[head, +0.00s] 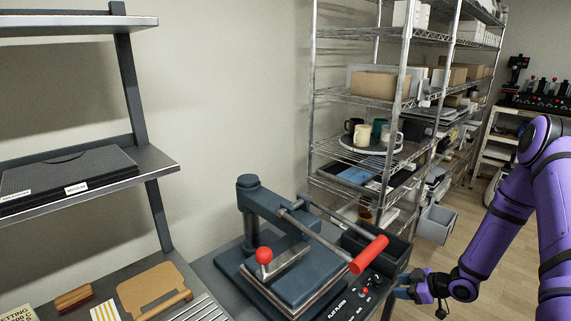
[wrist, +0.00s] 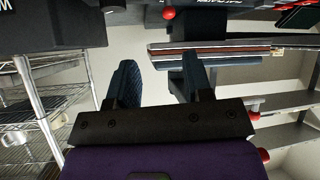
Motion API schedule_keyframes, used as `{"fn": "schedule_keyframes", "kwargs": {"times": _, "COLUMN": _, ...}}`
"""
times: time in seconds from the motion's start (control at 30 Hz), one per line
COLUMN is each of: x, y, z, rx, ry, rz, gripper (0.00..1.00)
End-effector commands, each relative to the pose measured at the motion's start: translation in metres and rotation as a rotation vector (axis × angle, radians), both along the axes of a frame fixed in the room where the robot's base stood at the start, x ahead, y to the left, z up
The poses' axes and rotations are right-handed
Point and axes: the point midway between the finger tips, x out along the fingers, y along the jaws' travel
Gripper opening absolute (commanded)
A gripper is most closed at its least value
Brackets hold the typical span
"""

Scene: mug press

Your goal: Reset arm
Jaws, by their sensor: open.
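My purple arm reaches in from the right in the head view. My gripper (head: 407,285) is at the front right corner of the dark blue press (head: 300,272), just beside its control panel. In the wrist view my gripper (wrist: 160,85) has its two dark fingers spread apart with nothing between them. The press has a red-gripped lever (head: 369,254) and a red ball knob (head: 264,255). The wrist view appears upside down, and the press's layered plates (wrist: 215,48) show beyond the fingers.
A wire rack (head: 402,100) at the back holds boxes and a round tray (head: 372,146) with several mugs. A dark bin (head: 375,243) stands beside the press. A grey shelf unit (head: 90,180) is at left. Wooden floor (head: 470,215) is open between rack and arm.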

Motion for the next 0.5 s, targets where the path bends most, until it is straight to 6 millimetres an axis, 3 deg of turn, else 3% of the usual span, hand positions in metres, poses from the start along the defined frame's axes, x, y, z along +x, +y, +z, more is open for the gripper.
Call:
{"fn": "schedule_keyframes", "kwargs": {"times": 0.2, "x": 0.028, "y": -0.018, "z": 0.057, "rx": -0.181, "ry": 0.034, "rz": -0.071, "gripper": 0.46}}
{"fn": "schedule_keyframes", "kwargs": {"times": 0.5, "x": 0.046, "y": -0.033, "z": 0.152, "rx": -0.397, "ry": 0.083, "rz": -0.23, "gripper": 0.46}}
